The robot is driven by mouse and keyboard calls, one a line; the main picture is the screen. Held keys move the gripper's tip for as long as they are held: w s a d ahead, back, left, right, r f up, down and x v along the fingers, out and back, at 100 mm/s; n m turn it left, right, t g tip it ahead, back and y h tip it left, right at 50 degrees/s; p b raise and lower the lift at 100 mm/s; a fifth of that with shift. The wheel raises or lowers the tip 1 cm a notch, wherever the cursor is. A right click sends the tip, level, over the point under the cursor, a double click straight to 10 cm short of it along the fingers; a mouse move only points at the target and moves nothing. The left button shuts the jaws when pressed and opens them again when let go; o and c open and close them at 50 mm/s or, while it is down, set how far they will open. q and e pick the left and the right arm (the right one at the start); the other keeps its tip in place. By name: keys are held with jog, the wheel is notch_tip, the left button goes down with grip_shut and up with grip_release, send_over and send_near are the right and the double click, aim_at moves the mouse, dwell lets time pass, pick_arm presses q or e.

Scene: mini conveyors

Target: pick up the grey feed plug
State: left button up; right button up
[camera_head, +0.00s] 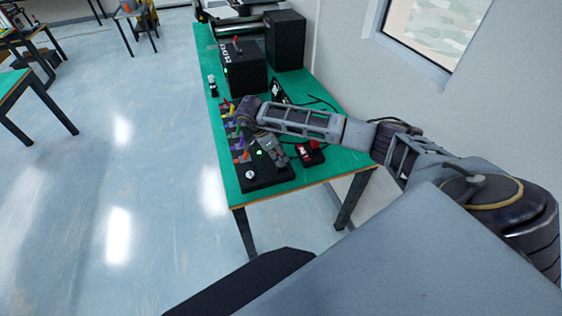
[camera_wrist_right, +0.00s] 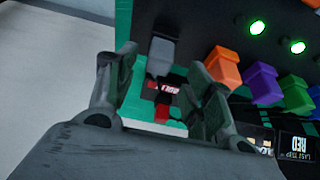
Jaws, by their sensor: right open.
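My right gripper (camera_head: 279,158) reaches down over the front of the green-topped table, at the right side of a black connector panel (camera_head: 264,178). In the right wrist view the right gripper (camera_wrist_right: 172,58) is open. A grey block-shaped plug (camera_wrist_right: 162,48) shows between its two fingers, with space visible at its sides. It stands near the end of the panel, beside the row of coloured plugs. In the head view I cannot make out the grey plug, as my gripper covers that area. My left gripper is not in view.
An orange plug (camera_wrist_right: 222,68), a purple plug (camera_wrist_right: 263,84) and other coloured plugs stand in a row on the panel. A red and black box (camera_head: 310,153) sits just right of my gripper. Black boxes (camera_head: 242,68) stand farther back.

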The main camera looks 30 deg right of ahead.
jog(key=shift+p+x, duration=0.35)
jog(key=shift+x, duration=1.4)
jog(key=shift+s+a, duration=0.1)
jog(key=shift+a, duration=0.05)
jog(key=shift+c, duration=0.4)
jog(key=c, duration=1)
